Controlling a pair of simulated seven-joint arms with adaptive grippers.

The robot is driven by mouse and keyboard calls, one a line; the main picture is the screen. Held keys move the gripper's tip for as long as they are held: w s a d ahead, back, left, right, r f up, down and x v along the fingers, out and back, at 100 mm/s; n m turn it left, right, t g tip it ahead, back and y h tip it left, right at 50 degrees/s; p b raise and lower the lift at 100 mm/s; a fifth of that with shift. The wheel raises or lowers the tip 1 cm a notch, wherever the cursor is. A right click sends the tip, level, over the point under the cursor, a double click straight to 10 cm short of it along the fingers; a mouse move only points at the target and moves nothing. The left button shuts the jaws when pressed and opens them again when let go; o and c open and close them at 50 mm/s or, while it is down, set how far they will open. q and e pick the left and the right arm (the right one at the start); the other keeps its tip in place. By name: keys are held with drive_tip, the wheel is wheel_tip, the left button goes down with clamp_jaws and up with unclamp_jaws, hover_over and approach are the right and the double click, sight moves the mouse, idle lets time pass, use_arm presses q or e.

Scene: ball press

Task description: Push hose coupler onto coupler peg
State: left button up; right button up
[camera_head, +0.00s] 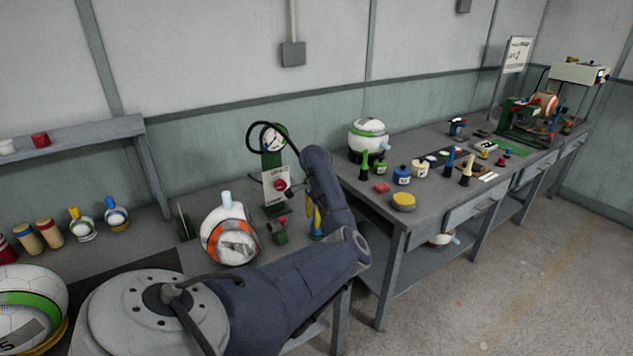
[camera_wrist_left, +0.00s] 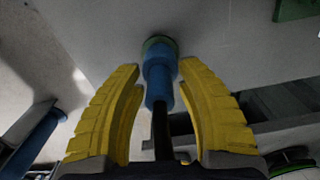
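The hose coupler (camera_wrist_left: 160,80) is a blue stepped cylinder with a green ring at its far end, seen in the left wrist view. A black hose (camera_wrist_left: 161,135) runs from it back toward my palm. In the head view the left gripper (camera_head: 314,216) points down beside a small green fixture (camera_head: 280,234). I cannot tell whether the green ring is part of the coupler or the peg beneath it. My right gripper is not in view.
A gauge stand (camera_head: 273,165) with a looped black hose stands behind the gripper. A white and orange ball (camera_head: 230,236) sits to its left. The right-hand workbench (camera_head: 425,215) holds jars, tools and a yellow pad (camera_head: 403,201). The floor at right is clear.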

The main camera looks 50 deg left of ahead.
use_arm(q)
wheel_tip(320, 180, up, 12)
drive_tip(key=shift+f, duration=0.25)
drive_tip(key=shift+s, duration=0.15)
idle(0.4)
